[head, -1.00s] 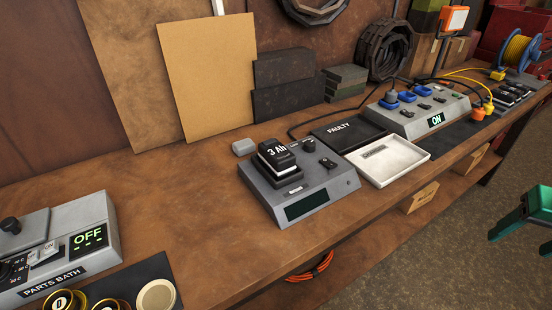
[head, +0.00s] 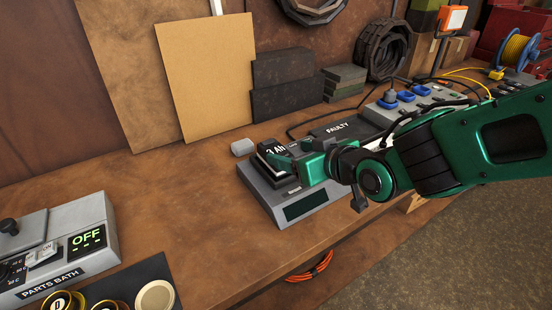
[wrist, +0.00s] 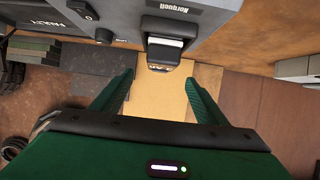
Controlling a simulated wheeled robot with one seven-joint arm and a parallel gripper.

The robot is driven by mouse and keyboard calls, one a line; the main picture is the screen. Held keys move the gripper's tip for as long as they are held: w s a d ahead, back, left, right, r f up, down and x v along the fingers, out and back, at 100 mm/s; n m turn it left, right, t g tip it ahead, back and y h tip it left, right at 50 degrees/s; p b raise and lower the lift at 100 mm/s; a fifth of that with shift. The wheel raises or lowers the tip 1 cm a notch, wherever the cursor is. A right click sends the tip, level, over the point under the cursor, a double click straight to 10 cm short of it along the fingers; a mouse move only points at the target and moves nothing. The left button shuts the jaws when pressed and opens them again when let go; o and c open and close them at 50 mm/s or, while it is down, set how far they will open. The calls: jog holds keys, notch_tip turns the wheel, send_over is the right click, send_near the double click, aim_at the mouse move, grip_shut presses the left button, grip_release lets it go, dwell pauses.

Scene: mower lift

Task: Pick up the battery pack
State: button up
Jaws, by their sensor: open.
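The battery pack (head: 272,154) is a black block with a white "3 Ah" label. It sits on the grey tester (head: 308,201), which has a dark display on its front. My gripper (head: 286,170) is at the pack's right side, its green fingers partly covering the pack and the tester. In the wrist view, my open gripper (wrist: 160,76) has its two fingers spread with nothing between them. Whether a finger touches the pack I cannot tell.
A dark tray marked "FAULTY" (head: 340,130) lies right of the tester, partly behind my arm. The parts bath (head: 70,250) reads OFF at the left. The bench between it and the tester is clear.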

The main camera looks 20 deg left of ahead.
aim_at(276, 150)
jog(key=shift+x, duration=4.45)
jog(key=shift+d+f, duration=0.1)
jog(key=c, duration=1.6)
